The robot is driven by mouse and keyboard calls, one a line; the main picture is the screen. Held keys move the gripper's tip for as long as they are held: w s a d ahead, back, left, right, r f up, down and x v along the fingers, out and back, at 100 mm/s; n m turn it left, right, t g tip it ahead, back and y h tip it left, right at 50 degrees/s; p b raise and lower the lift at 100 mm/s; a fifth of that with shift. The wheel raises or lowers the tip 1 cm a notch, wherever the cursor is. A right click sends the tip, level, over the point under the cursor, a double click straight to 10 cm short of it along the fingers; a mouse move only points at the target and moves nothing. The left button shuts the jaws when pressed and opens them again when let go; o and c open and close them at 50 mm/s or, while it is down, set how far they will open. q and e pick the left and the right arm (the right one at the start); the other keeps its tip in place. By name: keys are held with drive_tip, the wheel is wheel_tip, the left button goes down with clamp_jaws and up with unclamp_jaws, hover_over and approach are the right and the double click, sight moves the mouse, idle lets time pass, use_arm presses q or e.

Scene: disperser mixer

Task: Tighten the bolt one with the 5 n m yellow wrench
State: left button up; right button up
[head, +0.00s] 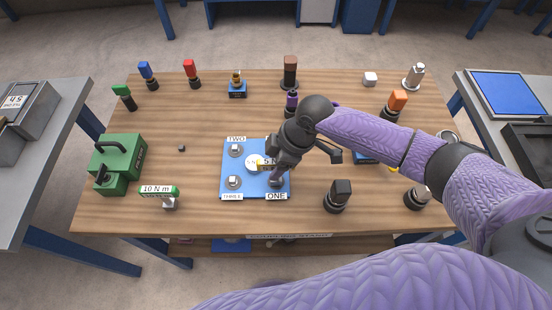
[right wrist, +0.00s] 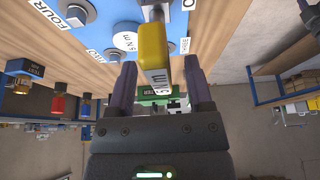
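The blue plate (head: 256,194) lies mid-table with labelled bolts. Bolt one (head: 276,181) is at its near right corner, by the ONE label (head: 276,196), partly covered by my arm. The yellow wrench (right wrist: 154,48), marked 5 N m, stands over the plate's near right part; its metal end (right wrist: 153,12) points at the plate. Whether it sits on bolt one is hidden. My right gripper (right wrist: 160,78) has its fingers on both sides of the yellow handle, with a visible gap on each side. My left gripper is not in view.
A black-topped piece (head: 339,195) stands right of the plate. Several coloured pieces line the table's far side. The table (head: 200,125) has bare space behind the plate.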

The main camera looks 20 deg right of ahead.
drive_tip(key=p+v, duration=0.3)
drive_tip(key=v, duration=0.6)
drive_tip(key=shift+d+r, duration=0.1)
drive_tip(key=shift+r, duration=0.05)
drive_tip(key=shift+s+d+r, duration=0.1)
drive_tip(key=shift+r, duration=0.15)
